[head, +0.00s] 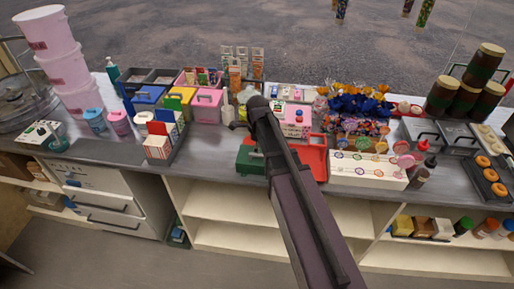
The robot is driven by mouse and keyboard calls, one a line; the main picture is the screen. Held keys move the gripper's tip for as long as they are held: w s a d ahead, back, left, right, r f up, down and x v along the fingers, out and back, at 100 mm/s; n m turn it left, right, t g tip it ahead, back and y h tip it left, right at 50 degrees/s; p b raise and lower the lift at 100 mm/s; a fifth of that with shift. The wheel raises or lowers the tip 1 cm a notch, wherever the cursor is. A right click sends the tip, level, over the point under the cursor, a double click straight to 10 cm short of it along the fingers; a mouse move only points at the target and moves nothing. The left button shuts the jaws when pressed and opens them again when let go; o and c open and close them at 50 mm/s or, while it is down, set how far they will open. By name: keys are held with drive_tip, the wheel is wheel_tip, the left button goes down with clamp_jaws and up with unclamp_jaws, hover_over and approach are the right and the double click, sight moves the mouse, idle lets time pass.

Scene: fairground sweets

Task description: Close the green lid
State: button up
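A dark green piece (249,160) lies on the grey counter, just left of my arm, beside a shallow red tray or box (315,158). My arm covers the place where they meet, so I cannot tell whether the green piece is a lid hinged to the red one. Another green panel (172,103) stands upright among the coloured boxes further left; I cannot tell whether it is a lid. My arm reaches up from the bottom edge to the middle of the counter.
Pink tubs (52,50) are stacked at the left. A pink box (207,104) and a white bottle (228,110) stand left of my arm. A white tray (368,170) and dark jars (482,65) are to the right. Open shelves (235,236) lie under the counter.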

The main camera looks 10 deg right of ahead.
wheel_tip(320, 180, up, 9)
drive_tip(key=p, duration=0.8)
drive_tip(key=shift+f, duration=0.15)
drive_tip(key=s+d+f+n+b, duration=0.1)
drive_tip(key=s+d+n, duration=0.1)
drive_tip(key=s+n, duration=0.5)
drive_tip(key=s+d+f+n+b, duration=0.1)
drive_tip(key=s+d+n+b, duration=0.1)
drive_tip(key=s+n, duration=0.6)
drive_tip(key=n, duration=0.6)
drive_tip(key=shift+s+d+f+n, duration=0.15)
drive_tip(key=shift+f+n, duration=0.15)
drive_tip(key=shift+f, duration=0.1)
idle(0.7)
